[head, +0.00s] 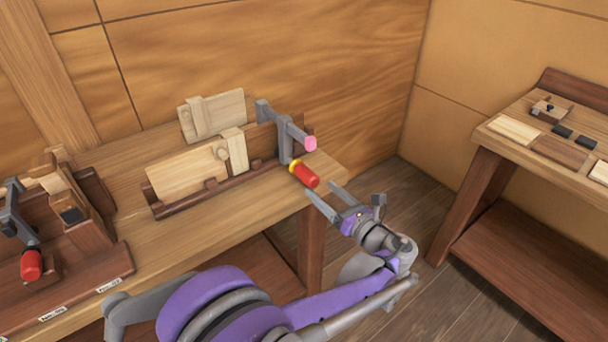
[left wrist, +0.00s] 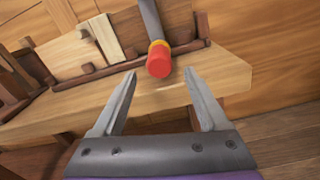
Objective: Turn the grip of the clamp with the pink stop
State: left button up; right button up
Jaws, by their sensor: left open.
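The clamp (head: 284,135) is grey and stands at the right end of the wooden bench, fixed on a dark wooden holder. A pink stop (head: 310,143) sits on the end of its bar. Its red grip (head: 304,174) with a yellow collar points toward me; the grip also shows in the left wrist view (left wrist: 159,63). My left gripper (head: 322,196) is open and empty, just in front of the grip and a little to its right in the head view. In the left wrist view the grip lies beyond the fingertips, between their lines. My right gripper is not in view.
Light boards (head: 188,172) stand in the dark holder left of the clamp. Another clamp with a red grip (head: 31,265) sits at the far left on a labelled dark tray (head: 75,300). A second table (head: 491,136) with small blocks stands at the right. Floor between is clear.

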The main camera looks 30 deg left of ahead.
aim_at(301, 172)
pick_arm(q)
jog(key=x, duration=1)
jog(key=shift+b, duration=0.35)
jog(key=shift+d, duration=0.1)
grip_shut()
